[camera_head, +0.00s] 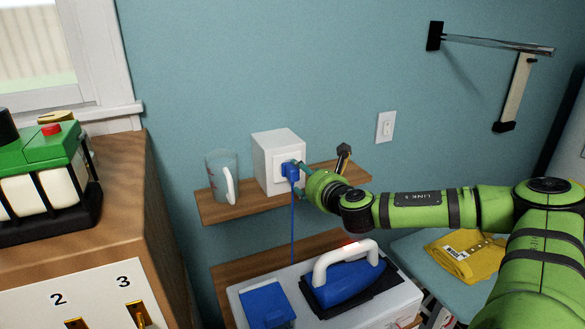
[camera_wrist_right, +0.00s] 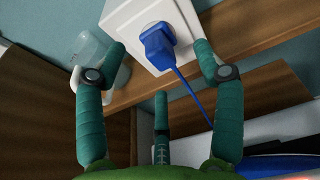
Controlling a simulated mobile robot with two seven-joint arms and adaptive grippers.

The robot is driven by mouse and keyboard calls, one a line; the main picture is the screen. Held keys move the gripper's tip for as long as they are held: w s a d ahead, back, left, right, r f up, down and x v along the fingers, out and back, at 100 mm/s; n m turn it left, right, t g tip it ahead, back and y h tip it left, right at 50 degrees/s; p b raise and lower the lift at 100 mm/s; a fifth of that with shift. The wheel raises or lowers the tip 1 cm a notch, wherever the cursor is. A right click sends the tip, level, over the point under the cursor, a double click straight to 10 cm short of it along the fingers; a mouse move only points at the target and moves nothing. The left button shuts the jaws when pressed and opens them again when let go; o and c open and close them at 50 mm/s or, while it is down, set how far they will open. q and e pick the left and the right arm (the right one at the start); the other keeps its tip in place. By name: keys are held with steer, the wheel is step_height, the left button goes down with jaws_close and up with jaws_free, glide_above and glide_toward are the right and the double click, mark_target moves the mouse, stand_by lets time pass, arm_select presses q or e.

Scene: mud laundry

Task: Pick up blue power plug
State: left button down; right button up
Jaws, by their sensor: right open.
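The blue power plug (camera_head: 291,172) sits in the front of a white socket box (camera_head: 272,150) on a wooden wall shelf. A blue cord hangs down from it. In the right wrist view the plug (camera_wrist_right: 157,45) shows near the top middle, with its cord running down to the right. My right gripper (camera_head: 302,171) is at the plug from the right in the head view. In the right wrist view its green fingers (camera_wrist_right: 160,60) are spread, one on each side of the plug and a third below. They appear apart from the plug. My left gripper is not in view.
A clear mug (camera_head: 223,176) with a white handle stands left of the box on the wooden shelf (camera_head: 235,212). Below is a blue iron (camera_head: 345,284) on a white surface. A wooden cabinet (camera_head: 110,225) is at left, and a yellow package (camera_head: 464,256) lies at right.

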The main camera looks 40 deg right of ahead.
mark_target(296, 173)
steer(key=shift+w+f+p, duration=0.2)
steer(key=shift+w+p, duration=0.45)
steer(key=shift+w, duration=0.5)
steer(key=p+x, duration=0.2)
steer(key=x, duration=0.1)
steer(key=shift+f, duration=0.1)
steer(key=shift+w+d+f, duration=0.1)
steer(key=shift+w+f, duration=0.05)
steer(key=shift+w, duration=0.2)
steer(key=shift+f, duration=0.1)
steer(key=shift+c, duration=0.4)
jaws_close()
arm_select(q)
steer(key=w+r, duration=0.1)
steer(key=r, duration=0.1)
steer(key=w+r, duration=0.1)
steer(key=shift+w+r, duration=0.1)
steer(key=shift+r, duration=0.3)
